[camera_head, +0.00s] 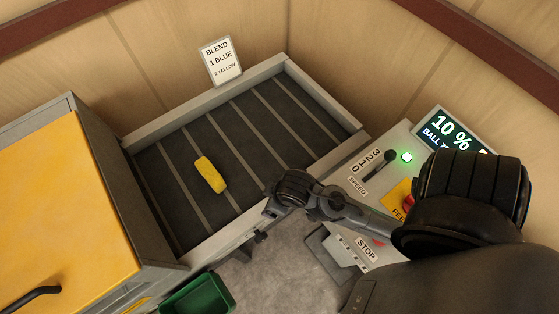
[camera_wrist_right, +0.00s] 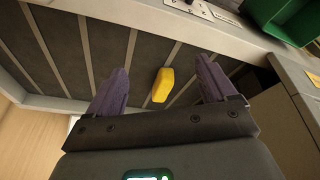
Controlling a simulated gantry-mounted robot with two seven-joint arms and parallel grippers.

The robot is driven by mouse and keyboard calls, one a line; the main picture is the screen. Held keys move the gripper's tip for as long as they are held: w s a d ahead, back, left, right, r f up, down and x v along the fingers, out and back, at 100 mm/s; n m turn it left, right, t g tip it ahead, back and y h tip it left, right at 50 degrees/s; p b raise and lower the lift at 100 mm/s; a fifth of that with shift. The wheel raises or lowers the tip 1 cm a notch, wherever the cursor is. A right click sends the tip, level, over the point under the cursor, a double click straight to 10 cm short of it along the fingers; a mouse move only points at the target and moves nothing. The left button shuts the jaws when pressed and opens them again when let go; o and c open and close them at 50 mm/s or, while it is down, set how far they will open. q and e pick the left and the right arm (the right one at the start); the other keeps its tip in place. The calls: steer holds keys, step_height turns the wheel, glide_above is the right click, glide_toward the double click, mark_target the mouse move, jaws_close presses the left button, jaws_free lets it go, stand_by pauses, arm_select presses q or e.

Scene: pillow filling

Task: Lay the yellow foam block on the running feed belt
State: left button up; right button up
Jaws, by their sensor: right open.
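The yellow foam block (camera_head: 210,175) lies flat on the dark feed belt (camera_head: 262,122), left of the belt's middle and across one of its light stripes. In the right wrist view the block (camera_wrist_right: 162,85) shows beyond and between the two purple fingers, with nothing touching it. My right gripper (camera_wrist_right: 158,88) is open and empty. In the head view my right arm reaches in from the right, and its gripper end (camera_head: 272,207) is at the belt's near rail, to the right of the block; its fingers are not clear there. My left gripper is not in view.
Grey rails (camera_head: 325,90) border the belt. A yellow-topped cabinet (camera_head: 60,200) stands at left, with a green bin (camera_head: 200,297) below. At right are a control panel with a lit green lamp (camera_head: 406,157), a speed lever (camera_head: 378,163) and a display (camera_head: 450,130). A recipe sign (camera_head: 221,60) stands behind.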

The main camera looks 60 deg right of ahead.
steer(key=shift+s+a+r+n, duration=0.15)
steer(key=shift+s+a+r, duration=0.2)
steer(key=shift+s, duration=0.3)
steer(key=shift+s+a+r+n, duration=0.2)
steer(key=shift+s+r, duration=0.2)
steer(key=shift+s, duration=0.25)
stand_by(4.1)
